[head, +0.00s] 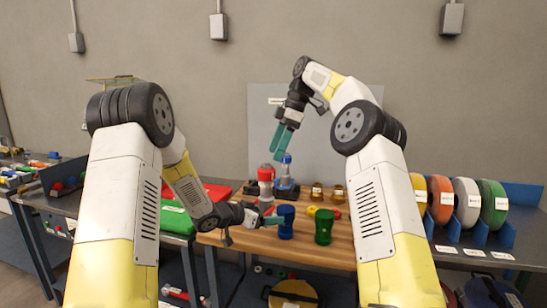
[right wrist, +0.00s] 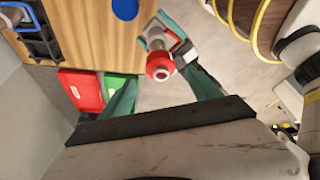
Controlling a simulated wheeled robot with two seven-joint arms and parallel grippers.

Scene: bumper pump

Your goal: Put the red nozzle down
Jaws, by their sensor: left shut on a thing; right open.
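The red nozzle (head: 266,174), a red-topped piece with a pale grey body, is upright in the head view. It also shows in the right wrist view (right wrist: 160,66), end-on. My left gripper (head: 270,218) is shut on its lower part; its teal fingers show beside the grey body in the right wrist view (right wrist: 174,34). The nozzle appears held near the edge of the wooden table (head: 340,257); contact with the top cannot be told. My right gripper (head: 281,147) is open and empty above it, its fingers (right wrist: 158,90) spread on either side in the right wrist view.
A blue cup (head: 286,223) and a green cup (head: 323,228) stand right of my left gripper. A blue-topped piece (head: 287,168) stands behind. Brass parts (head: 316,191) are at the back. Red (head: 215,193) and green (head: 176,220) bins lie left; coloured spools (head: 467,198) stand right.

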